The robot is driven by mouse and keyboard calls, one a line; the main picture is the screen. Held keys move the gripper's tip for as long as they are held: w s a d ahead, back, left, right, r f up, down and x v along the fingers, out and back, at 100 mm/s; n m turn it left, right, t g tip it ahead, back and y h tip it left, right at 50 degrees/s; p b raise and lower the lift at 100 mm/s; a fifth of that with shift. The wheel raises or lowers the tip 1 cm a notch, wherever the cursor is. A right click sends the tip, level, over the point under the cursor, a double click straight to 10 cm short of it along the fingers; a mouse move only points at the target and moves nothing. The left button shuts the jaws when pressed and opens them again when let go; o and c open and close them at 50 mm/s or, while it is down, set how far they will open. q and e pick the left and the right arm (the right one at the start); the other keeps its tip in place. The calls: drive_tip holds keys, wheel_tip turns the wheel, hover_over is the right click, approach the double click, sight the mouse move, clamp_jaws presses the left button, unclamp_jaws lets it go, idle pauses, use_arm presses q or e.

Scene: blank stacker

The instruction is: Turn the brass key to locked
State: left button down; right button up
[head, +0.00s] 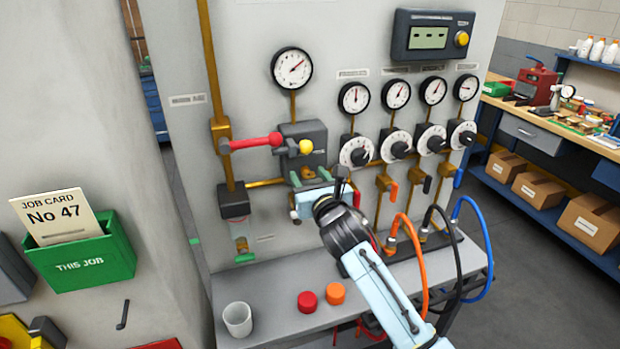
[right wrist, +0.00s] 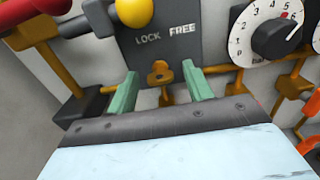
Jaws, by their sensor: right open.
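The brass key (right wrist: 159,74) shows in the right wrist view on a dark grey lock block (right wrist: 160,52) marked LOCK on the left and FREE on the right. The key's bow sits below and between the two words; I cannot tell which one it points to. My right gripper (right wrist: 160,88) is open, its green fingers on either side of the key with gaps to both. In the head view the right gripper (head: 310,178) is at the lower part of the lock block (head: 304,140), and its wrist partly hides the area. My left gripper is not in view.
A red lever (head: 255,141) and a yellow knob (head: 306,146) are just above the gripper. White dials (head: 356,151) and brass valves stand to the right. Orange, black and blue hoses (head: 484,240) hang over the grey shelf (head: 275,283), which holds a white cup (head: 237,319) and two caps.

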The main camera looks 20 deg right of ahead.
drive_tip(key=c, duration=1)
drive_tip(key=m+p, duration=0.1)
drive_tip(key=m, duration=0.2)
drive_tip(key=shift+p, duration=0.3)
drive_tip(key=m+p, duration=0.1)
drive_tip(key=m, duration=0.3)
drive_tip(key=shift+m, duration=0.3)
drive_tip(key=shift+f+m+p, duration=0.1)
drive_tip(key=shift+m+p, duration=0.75)
drive_tip(key=shift+m, duration=4.35)
